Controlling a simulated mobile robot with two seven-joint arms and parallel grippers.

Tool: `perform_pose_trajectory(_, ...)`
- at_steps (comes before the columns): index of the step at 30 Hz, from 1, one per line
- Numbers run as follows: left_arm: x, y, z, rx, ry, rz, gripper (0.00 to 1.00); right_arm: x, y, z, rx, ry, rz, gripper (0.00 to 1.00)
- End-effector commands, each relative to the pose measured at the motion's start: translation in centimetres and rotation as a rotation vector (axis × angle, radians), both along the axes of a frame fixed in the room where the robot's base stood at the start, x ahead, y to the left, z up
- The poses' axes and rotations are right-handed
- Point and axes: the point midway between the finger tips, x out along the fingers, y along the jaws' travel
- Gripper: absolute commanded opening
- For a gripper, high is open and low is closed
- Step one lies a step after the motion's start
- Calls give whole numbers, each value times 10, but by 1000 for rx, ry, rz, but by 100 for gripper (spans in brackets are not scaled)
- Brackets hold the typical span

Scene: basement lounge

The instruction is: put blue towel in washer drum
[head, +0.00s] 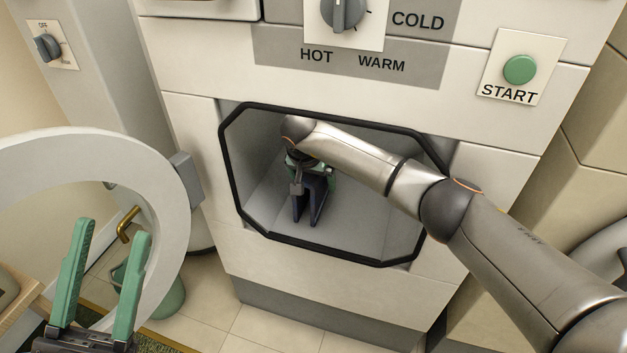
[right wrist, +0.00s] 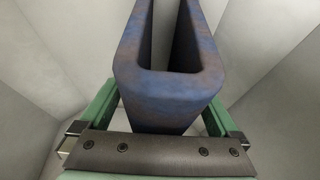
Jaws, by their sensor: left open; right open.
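The blue towel (head: 318,200) is a dark blue folded U shape inside the washer drum (head: 370,222), a grey-walled cavity with a black octagonal rim. In the right wrist view the towel (right wrist: 168,88) lies between my right gripper's green fingers. My right gripper (head: 312,172) reaches into the drum from the right and is open around the towel's upper part. My forearm covers part of the opening, and I cannot tell whether the towel touches the drum floor. My left gripper (head: 113,232) is open and empty at the lower left, in front of the round door.
The round white washer door (head: 165,240) stands open at the left. Above the opening are a temperature dial (head: 343,12) and a green start button (head: 520,69). A green bucket (head: 165,292) stands on the floor behind the door. Tiled floor shows below the washer.

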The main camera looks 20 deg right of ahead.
Motion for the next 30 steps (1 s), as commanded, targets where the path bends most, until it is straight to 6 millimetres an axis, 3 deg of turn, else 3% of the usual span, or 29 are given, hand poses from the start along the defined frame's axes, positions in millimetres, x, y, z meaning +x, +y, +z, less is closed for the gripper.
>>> perform_pose_trajectory(5,0,0,3,-2,0,0,50,0,0,4,1,-1,0,97)
perform_pose_trajectory(11,-1,2,25,-18,-3,-7,50,-4,2,22,-1,-1,1,97)
perform_pose_trajectory(24,-4,8,93,-3,-58,26,50,-71,48,20,0,3,5,97)
perform_pose_trajectory(30,-4,11,105,12,-68,53,50,-96,64,17,-1,2,1,97)
